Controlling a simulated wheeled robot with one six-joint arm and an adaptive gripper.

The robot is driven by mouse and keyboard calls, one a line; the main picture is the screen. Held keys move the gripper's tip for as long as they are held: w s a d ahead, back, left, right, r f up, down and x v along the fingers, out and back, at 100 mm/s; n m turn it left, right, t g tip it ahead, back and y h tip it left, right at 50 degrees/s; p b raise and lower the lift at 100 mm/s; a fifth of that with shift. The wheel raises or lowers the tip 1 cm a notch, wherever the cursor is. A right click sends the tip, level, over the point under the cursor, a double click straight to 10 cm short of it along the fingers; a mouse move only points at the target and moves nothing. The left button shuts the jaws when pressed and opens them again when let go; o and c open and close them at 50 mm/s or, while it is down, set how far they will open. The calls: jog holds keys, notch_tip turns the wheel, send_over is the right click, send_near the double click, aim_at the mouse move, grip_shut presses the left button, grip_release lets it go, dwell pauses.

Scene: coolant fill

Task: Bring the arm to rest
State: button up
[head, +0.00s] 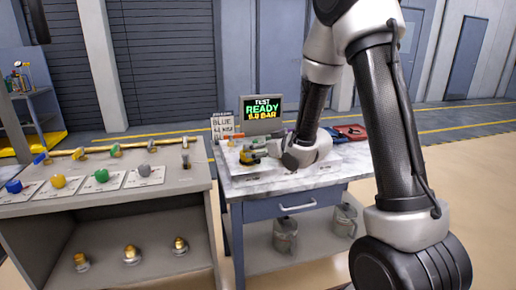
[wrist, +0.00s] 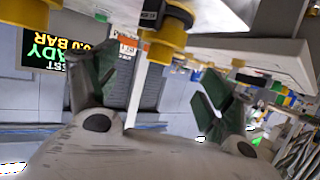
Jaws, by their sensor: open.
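My arm reaches from the lower right over to the grey-topped workbench (head: 330,172), with its wrist low above the top. My gripper (wrist: 155,78) shows in the wrist view with its two dark fingers spread apart and nothing held between them. A yellow fitting with a black collar (wrist: 165,45) appears beyond the gap between the fingers, apparently clear of both. In the head view, a yellow fitting (head: 248,157) is on the bench just left of my wrist; the fingers are too small to make out there.
A test screen (head: 262,112) reading "READY" stands at the bench's back, beside a label board (head: 222,125). A red tray (head: 351,132) lies at the back right. A left-hand bench (head: 170,192) carries coloured caps and valves. Metal jugs (head: 285,236) stand on the lower shelf. Floor at right is clear.

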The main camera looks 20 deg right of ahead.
jog(key=s+d+r+m+g+h, duration=0.3)
jog(key=s+d+r+h, duration=0.2)
jog(key=s+d+r, duration=0.5)
jog(key=s+d+r+m+g+h, duration=0.1)
jog(key=s+g, duration=0.4)
jog(key=s, duration=2.2)
jog(key=shift+s+d+r+m, duration=0.3)
jog(key=shift+d+r+m, duration=0.2)
